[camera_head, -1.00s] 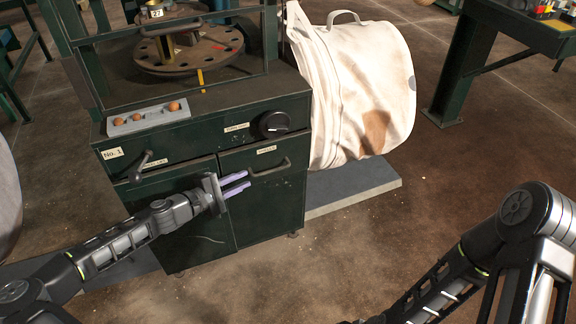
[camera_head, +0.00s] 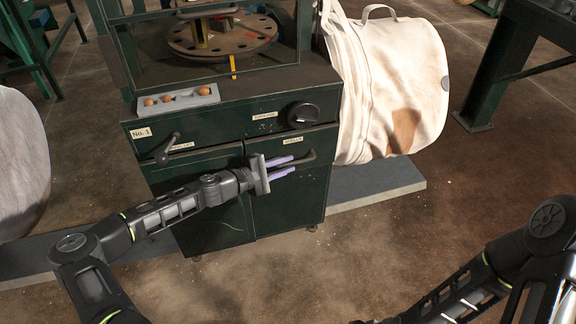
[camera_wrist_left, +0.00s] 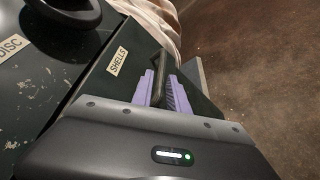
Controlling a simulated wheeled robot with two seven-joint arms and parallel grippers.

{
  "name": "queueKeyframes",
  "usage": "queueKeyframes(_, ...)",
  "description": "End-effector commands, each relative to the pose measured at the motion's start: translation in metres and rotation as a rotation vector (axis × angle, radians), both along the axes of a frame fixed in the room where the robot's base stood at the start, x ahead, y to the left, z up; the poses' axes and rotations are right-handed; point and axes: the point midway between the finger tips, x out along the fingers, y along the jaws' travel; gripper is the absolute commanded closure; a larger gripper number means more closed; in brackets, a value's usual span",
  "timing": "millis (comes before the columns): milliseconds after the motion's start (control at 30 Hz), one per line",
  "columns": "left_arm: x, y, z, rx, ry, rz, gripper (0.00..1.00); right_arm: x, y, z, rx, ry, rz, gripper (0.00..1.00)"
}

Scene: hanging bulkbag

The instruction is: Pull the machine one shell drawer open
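Machine one is the dark green cabinet (camera_head: 235,130) marked "No. 1". Its shell drawer (camera_head: 290,200), labelled "SHELLS", is the right-hand front and looks flush with the cabinet. Its dark bar handle (camera_head: 312,155) is at the top of that front; the "SHELLS" label also shows in the left wrist view (camera_wrist_left: 118,61). My left gripper (camera_head: 293,166) is at the handle, its purple fingers apart. In the left wrist view the handle (camera_wrist_left: 159,68) lies between the two fingers (camera_wrist_left: 160,90), with a narrow gap visible. My right arm is low at right; its fingers are out of frame.
A round black knob (camera_head: 303,115) and a crank handle (camera_head: 168,148) stick out of the cabinet front. A large pale bag (camera_head: 385,85) hangs at the machine's right, over a grey slab (camera_head: 375,184). The floor in front (camera_head: 330,270) is clear.

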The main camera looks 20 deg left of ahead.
Motion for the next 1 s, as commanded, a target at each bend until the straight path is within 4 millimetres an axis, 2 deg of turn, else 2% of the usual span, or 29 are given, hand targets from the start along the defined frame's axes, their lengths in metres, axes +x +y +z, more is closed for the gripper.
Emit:
queueKeyframes(133, 0.0075, -0.0064, -0.0027, -0.001, 0.001, 0.0, 0.8, 0.0, 0.0, -0.0019, 0.0, 0.0, 0.0, 1.0)
queueKeyframes(367, 0.008, -0.0068, -0.0026, -0.001, 0.001, 0.0, 0.8, 0.0, 0.0001, -0.0016, 0.0, 0.0, 0.0, 1.0)
queueKeyframes(633, 0.0079, -0.0068, -0.0025, 0.0, 0.001, 0.0, 1.0, 0.0, 0.0001, -0.0016, 0.0, 0.0, 0.0, 1.0)
queueKeyframes(1000, 0.0078, -0.0068, -0.0026, 0.0, 0.001, 0.0, 1.0, 0.0, 0.0, -0.0017, 0.0, 0.0, 0.0, 1.0)
